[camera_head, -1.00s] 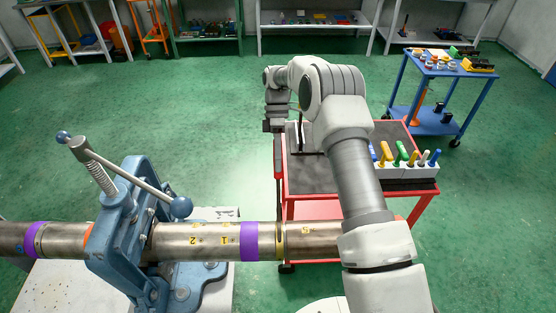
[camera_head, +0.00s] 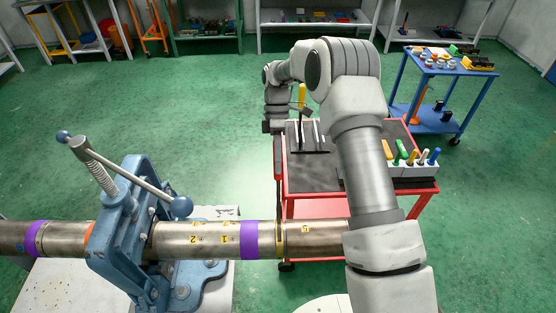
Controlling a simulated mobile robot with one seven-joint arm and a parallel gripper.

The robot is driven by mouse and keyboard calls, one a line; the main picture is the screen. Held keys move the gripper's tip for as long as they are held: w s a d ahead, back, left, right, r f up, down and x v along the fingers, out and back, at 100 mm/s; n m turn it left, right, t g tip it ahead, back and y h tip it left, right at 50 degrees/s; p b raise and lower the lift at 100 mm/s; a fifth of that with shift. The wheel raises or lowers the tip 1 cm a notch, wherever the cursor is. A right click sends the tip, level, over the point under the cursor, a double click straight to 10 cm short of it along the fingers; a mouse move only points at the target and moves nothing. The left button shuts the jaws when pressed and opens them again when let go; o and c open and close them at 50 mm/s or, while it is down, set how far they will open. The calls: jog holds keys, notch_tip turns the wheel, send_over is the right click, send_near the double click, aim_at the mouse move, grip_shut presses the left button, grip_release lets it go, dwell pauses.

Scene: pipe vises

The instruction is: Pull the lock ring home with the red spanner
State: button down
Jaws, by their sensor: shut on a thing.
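The pipe (camera_head: 180,240) lies level across the view, held in the blue vise (camera_head: 125,235). The lock ring (camera_head: 281,240) is a narrow dark and yellowish band around the pipe, just right of a purple band (camera_head: 249,240). My gripper (camera_head: 273,126) is beyond the pipe, shut on the upper end of the red spanner (camera_head: 278,160). The spanner hangs down in the picture from the gripper to the ring, its lower end at the ring's upper edge. Whether its head is engaged in the ring is too small to tell. The fingertips are small and partly hidden.
A red trolley (camera_head: 310,175) with a dark top stands behind the pipe. It carries a stand with a yellow-handled tool (camera_head: 302,98) and a white rack (camera_head: 410,170) of coloured handles. A blue cart (camera_head: 440,100) stands at the back right. Green floor is clear at the left.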

jog(key=shift+s+f, duration=0.1)
jog(key=shift+f, duration=0.15)
jog(key=shift+p+v, duration=0.65)
jog(key=shift+v, duration=3.1)
